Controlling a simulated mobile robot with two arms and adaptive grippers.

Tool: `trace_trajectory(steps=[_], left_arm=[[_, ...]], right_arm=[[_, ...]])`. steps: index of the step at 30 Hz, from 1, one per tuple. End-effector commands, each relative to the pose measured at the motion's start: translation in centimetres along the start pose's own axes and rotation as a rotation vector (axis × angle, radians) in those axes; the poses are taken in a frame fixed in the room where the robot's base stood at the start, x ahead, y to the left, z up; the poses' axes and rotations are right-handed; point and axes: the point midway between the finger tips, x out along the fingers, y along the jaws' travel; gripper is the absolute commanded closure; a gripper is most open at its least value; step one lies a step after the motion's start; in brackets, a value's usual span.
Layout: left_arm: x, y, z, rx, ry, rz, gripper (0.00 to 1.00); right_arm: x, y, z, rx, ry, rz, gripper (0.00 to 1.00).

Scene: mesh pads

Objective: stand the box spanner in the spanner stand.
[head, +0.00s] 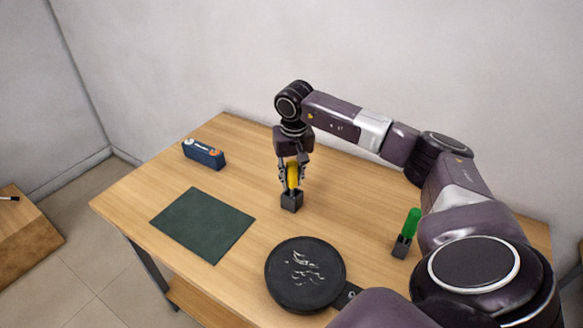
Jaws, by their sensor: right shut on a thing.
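My right gripper (291,182) points straight down near the middle of the table and is shut on a yellow upright piece, which I take to be the box spanner (292,174). A small dark square block, which looks like the spanner stand (291,202), is directly below the fingers. The spanner's lower end meets the top of this block; I cannot tell how deep it sits in it. The fingers partly hide the spanner. My left gripper is not in view.
A green-handled object (412,223) stands in another small dark holder (401,247), close to my right arm. A dark pan (300,277) lies at the front. A dark green mat (203,224) and a blue box (204,154) are at left. The wooden table (150,185) is otherwise clear.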

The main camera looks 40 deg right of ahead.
Motion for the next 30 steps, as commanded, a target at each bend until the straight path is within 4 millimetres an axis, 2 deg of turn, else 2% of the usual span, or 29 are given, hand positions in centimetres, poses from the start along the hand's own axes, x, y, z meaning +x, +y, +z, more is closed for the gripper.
trace_trajectory(steps=[5, 6, 12, 22, 26, 30], left_arm=[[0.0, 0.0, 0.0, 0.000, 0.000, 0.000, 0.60], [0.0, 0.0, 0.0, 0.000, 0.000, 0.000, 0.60], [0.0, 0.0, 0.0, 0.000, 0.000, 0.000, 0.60], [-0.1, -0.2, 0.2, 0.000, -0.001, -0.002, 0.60], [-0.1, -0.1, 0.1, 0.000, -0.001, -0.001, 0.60], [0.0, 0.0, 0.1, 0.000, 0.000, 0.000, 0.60]], right_arm=[[-0.1, 0.0, 0.0, 0.000, 0.001, -0.001, 1.00], [-0.1, 0.0, 0.0, 0.000, 0.001, -0.001, 0.78], [-0.1, 0.0, 0.0, 0.000, 0.001, -0.001, 0.58], [-0.5, 0.0, -0.1, 0.000, 0.001, -0.001, 0.58], [-2.3, -0.1, -0.1, -0.001, 0.005, -0.002, 0.58], [-5.3, -0.1, -0.2, -0.001, 0.005, -0.003, 0.58]])
